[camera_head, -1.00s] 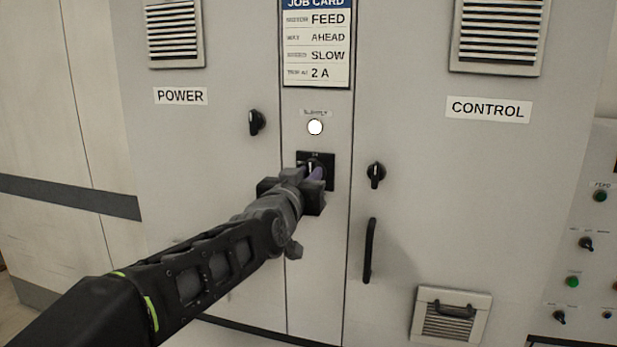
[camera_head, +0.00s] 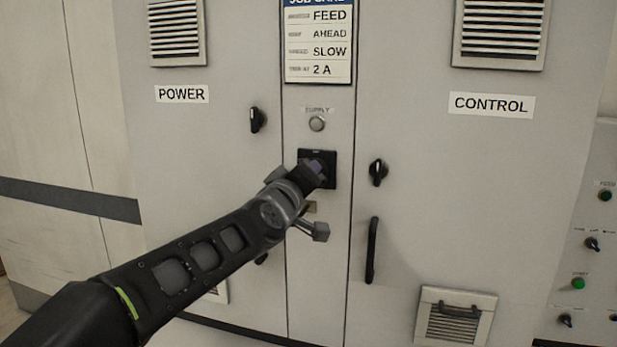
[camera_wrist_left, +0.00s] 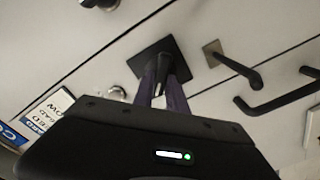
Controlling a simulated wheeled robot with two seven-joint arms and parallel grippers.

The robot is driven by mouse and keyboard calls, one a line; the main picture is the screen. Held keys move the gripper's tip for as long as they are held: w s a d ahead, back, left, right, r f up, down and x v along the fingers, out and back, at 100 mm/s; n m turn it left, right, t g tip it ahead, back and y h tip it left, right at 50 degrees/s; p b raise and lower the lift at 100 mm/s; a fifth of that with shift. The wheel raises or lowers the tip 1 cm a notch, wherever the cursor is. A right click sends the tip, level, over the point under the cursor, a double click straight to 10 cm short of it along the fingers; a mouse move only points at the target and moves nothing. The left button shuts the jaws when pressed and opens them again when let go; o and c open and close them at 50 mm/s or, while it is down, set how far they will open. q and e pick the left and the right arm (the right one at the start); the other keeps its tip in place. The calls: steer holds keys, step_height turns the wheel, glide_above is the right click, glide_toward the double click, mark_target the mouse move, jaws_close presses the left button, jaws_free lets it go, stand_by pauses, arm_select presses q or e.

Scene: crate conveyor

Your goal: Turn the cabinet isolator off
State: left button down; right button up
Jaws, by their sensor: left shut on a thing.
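The cabinet isolator is a black square plate (camera_head: 331,157) with a rotary handle, on the narrow middle panel under the supply lamp (camera_head: 317,123). The lamp looks grey and unlit. My left gripper (camera_head: 319,168) is at the isolator, shut on its handle, and hides much of it in the head view. In the left wrist view the isolator plate (camera_wrist_left: 184,52) is behind the purple fingers of my left gripper (camera_wrist_left: 163,75), with the dark handle between them. My right gripper is in neither view.
The POWER door (camera_head: 215,130) is left of the panel and the CONTROL door (camera_head: 440,170) right, each with a small black knob. A black door handle (camera_head: 371,250) stands below the right knob. A button panel (camera_head: 600,220) is at the far right.

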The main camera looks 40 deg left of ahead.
arm_select(q)
steer(key=shift+a+f+n+b, duration=0.1)
steer(key=shift+n+b, duration=0.2)
steer(key=shift+n, duration=1.8)
steer(key=shift+f+n+b, duration=0.1)
steer(key=shift+n+b, duration=0.2)
steer(key=shift+n, duration=1.8)
steer(key=c, duration=1.3)
jaws_free()
steer(key=shift+c, duration=0.2)
steer(key=v, duration=0.7)
steer(key=shift+s, duration=0.4)
